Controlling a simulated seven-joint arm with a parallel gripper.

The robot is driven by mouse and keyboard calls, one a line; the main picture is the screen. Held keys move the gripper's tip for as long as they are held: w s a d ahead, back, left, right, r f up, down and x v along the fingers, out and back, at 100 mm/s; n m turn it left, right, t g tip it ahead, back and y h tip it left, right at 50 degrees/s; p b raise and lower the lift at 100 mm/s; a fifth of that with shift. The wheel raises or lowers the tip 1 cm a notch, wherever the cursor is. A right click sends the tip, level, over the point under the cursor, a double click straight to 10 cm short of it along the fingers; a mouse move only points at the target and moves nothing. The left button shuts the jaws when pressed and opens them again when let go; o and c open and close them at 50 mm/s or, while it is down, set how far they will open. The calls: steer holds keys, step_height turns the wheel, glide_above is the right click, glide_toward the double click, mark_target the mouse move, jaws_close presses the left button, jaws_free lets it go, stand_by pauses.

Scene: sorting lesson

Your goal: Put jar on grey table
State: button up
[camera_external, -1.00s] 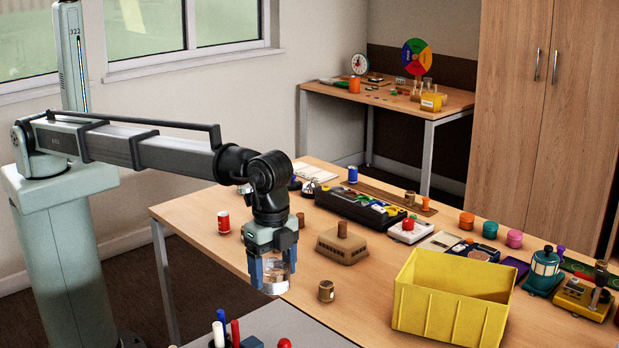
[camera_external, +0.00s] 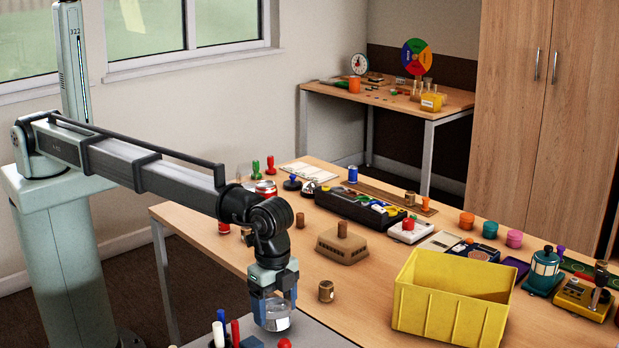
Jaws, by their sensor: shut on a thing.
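The jar (camera_external: 277,319) is clear with a pale lower part. My gripper (camera_external: 273,308) points down and is shut on it, with blue fingers on either side.
On the grey table, several upright pegs, one red (camera_external: 235,333), stand left of the jar, and a red ball (camera_external: 285,343) is just below it. A yellow bin (camera_external: 453,311) and a small brown jar-like piece (camera_external: 326,291) stand on the wooden table (camera_external: 370,290).

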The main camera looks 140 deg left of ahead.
steer(key=shift+f, duration=0.4)
steer(key=shift+f, duration=0.1)
steer(key=o, duration=1.3)
step_height(320, 180, up, 12)
